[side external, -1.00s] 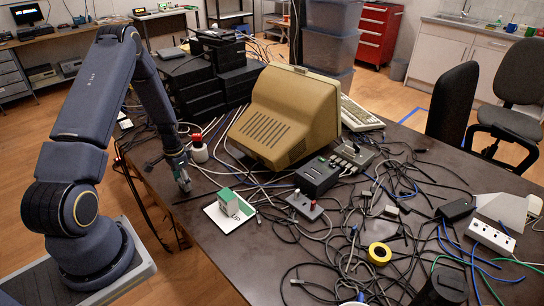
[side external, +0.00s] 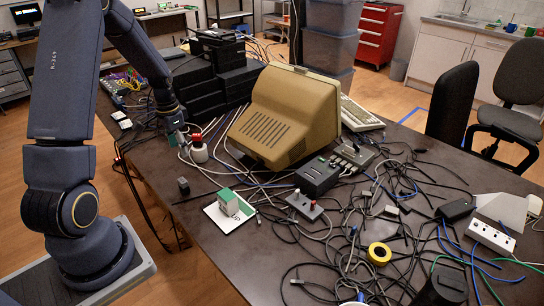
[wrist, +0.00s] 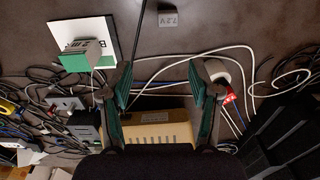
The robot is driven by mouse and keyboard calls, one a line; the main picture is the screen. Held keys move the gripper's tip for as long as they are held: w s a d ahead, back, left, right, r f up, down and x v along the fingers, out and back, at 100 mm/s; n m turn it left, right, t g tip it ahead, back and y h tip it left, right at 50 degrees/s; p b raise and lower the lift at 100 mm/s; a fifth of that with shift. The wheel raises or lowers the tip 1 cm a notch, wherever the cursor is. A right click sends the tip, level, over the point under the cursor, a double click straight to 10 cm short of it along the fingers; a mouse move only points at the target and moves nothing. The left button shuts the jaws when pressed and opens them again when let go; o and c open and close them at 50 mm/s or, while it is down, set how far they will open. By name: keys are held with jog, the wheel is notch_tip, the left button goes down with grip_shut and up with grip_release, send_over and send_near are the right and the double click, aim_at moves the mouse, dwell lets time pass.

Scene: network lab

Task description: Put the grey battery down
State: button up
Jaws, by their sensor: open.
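The grey battery (side external: 183,186) stands on the dark table as a small dark block, to the left of the white card. In the wrist view it is a small grey block (wrist: 168,19) marked "7.2 V" at the top, beyond my fingertips and clear of them. My gripper (side external: 179,139) is above the table, farther back than the battery and apart from it. In the wrist view my gripper (wrist: 158,82) has its two teal-padded fingers spread wide, with nothing held between them.
A beige monitor (side external: 283,115) and stacked black boxes (side external: 200,85) stand behind. Loose cables cover the right side.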

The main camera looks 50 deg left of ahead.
jog(key=d+r+t, duration=0.3)
jog(key=d+r, duration=1.4)
jog(key=s+d+r+t, duration=0.2)
jog(key=s+d+r, duration=0.2)
jog(key=s+d, duration=0.6)
jog(key=shift+d+r, duration=0.15)
jog(key=shift+r, duration=0.1)
